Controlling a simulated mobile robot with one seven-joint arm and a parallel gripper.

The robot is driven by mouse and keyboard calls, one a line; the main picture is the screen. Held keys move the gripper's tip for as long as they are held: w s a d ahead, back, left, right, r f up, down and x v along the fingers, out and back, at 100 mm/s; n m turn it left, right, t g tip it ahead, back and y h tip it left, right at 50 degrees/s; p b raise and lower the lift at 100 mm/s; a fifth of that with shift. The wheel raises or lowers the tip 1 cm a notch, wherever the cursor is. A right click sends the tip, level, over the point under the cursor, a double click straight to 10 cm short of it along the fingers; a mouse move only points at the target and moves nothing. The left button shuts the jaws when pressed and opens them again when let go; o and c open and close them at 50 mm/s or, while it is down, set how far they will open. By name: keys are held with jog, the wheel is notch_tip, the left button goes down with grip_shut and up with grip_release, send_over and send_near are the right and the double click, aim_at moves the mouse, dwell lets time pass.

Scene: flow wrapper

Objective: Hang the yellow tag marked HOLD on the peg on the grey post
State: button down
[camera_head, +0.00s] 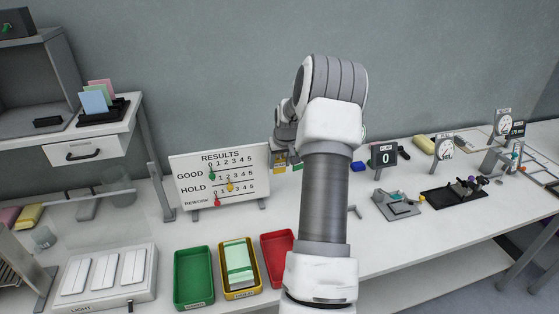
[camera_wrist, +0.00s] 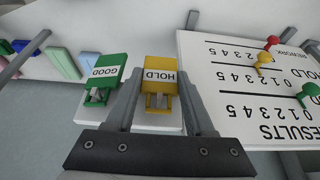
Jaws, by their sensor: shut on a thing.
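The yellow tag marked HOLD (camera_wrist: 160,77) is between the two fingers of my gripper (camera_wrist: 163,85) in the wrist view, and the gripper is shut on it. In the head view the yellow tag (camera_head: 279,160) shows small beside the results board, below my wrist. A green tag marked GOOD (camera_wrist: 104,78) is beside it, outside the fingers. A pale block shows just behind the tags; whether the yellow tag touches it I cannot tell. My arm covers the middle of the head view. I cannot pick out the grey post or its peg for certain.
The results board (camera_head: 219,177) with coloured pins stands close to the gripper. Green (camera_head: 193,277), yellow (camera_head: 240,266) and red (camera_head: 277,256) trays lie in front. A counter display (camera_head: 384,158) and small fixtures stand to the right. A light box (camera_head: 104,275) is at left.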

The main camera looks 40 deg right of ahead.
jog(key=shift+w+d, duration=0.15)
jog(key=shift+w, duration=0.1)
jog(key=shift+f, duration=0.15)
jog(key=shift+f, duration=0.2)
jog(key=shift+c, duration=1.3)
grip_release()
jog(key=shift+r, duration=0.2)
jog(key=b+v, duration=0.2)
jog(key=v, duration=1.5)
jog(key=shift+r, duration=0.15)
jog(key=shift+s+d, duration=0.1)
jog(key=shift+d, duration=0.1)
